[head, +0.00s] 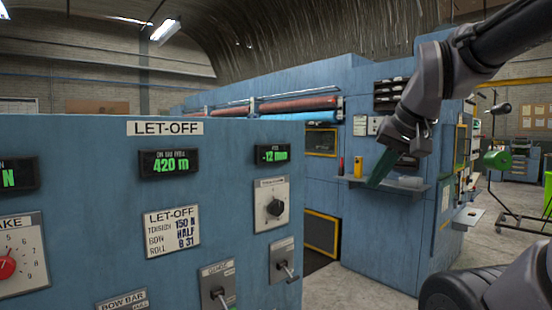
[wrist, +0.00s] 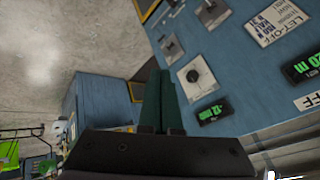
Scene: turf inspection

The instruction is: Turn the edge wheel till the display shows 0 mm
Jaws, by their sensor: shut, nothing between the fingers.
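A small display (head: 272,155) on the blue let-off panel reads -12 mm in green; it also shows tilted in the wrist view (wrist: 214,112). Just below it is a pale plate with a round black knob (head: 274,208), which seems to be the edge wheel; its label is too small to read surely. The knob also shows in the wrist view (wrist: 194,76). My gripper (head: 376,182) has green fingers, shut and empty, in the air right of the panel. In the wrist view my gripper (wrist: 160,75) points past the knob, which lies to its right, apart from it.
A blue machine with a shelf (head: 350,180) stands behind my gripper. Open concrete floor (head: 350,290) lies right of the panel.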

